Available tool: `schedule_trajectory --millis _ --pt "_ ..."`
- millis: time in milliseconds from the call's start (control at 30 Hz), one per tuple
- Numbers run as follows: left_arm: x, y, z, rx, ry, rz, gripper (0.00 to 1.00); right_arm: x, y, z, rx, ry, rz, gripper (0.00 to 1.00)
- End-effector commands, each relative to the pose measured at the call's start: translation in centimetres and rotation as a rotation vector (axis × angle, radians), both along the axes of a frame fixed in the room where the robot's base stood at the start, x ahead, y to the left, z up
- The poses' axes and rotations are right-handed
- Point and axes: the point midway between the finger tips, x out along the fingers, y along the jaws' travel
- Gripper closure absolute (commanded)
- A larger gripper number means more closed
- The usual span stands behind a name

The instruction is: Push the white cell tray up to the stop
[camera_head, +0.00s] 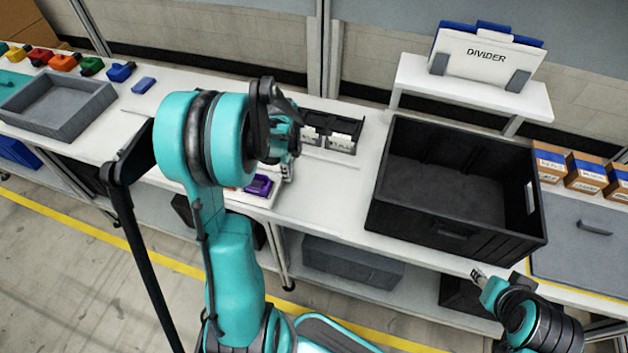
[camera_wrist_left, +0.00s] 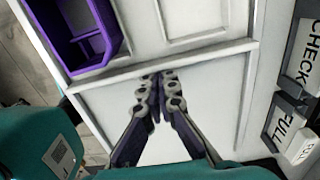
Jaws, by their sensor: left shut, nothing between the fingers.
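The white cell tray (camera_head: 262,203) shows in part in the head view, mostly hidden behind my left arm. In the left wrist view the tray (camera_wrist_left: 150,38) fills the top middle, with shallow cells and a purple open bin (camera_wrist_left: 92,45) at its upper left. The purple bin also shows in the head view (camera_head: 258,186). My left gripper (camera_wrist_left: 160,78) is shut and empty, its fingertips at the tray's near rim; I cannot tell whether they touch it. My right gripper (camera_head: 478,275) is low at the right, in front of the table; its fingers are too small to judge. I cannot make out the stop.
Black holders with white label cards (camera_head: 330,132) stand just right of the left gripper; their FULL card (camera_wrist_left: 286,125) shows in the wrist view. A large black crate (camera_head: 455,190) stands right of them. A grey tray (camera_head: 60,105) lies far left. White table between holders and crate is clear.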

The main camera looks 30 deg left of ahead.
Motion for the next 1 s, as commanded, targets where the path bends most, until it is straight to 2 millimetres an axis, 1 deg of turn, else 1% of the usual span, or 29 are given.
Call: schedule_trajectory --millis 33,100,567,700,800,900,1000 --pt "-0.4 1.7 0.0 0.001 0.000 0.008 1.00 0.0 0.0 -0.1 0.000 0.000 0.000 0.60" --pt "-0.9 3.8 0.0 0.001 0.000 0.007 1.00 0.0 0.0 -0.2 0.000 0.000 0.000 0.60" --pt "-4.2 17.2 0.0 0.001 0.000 0.006 1.00 0.0 0.0 -0.3 0.000 0.000 0.000 0.60" --pt "-5.1 21.3 0.0 0.001 0.000 0.005 1.00 0.0 0.0 -0.2 0.000 0.000 0.000 0.60" --pt "-5.8 24.0 0.1 0.001 0.000 0.005 1.00 0.0 0.0 -0.1 0.000 0.000 0.000 0.60" --pt "-6.3 26.0 0.1 0.000 0.000 0.004 1.00 0.0 0.0 0.0 0.000 0.000 0.000 0.60" --pt "-6.6 27.3 0.1 0.001 0.000 0.001 1.00 0.0 0.0 0.1 0.000 0.000 0.000 0.60"
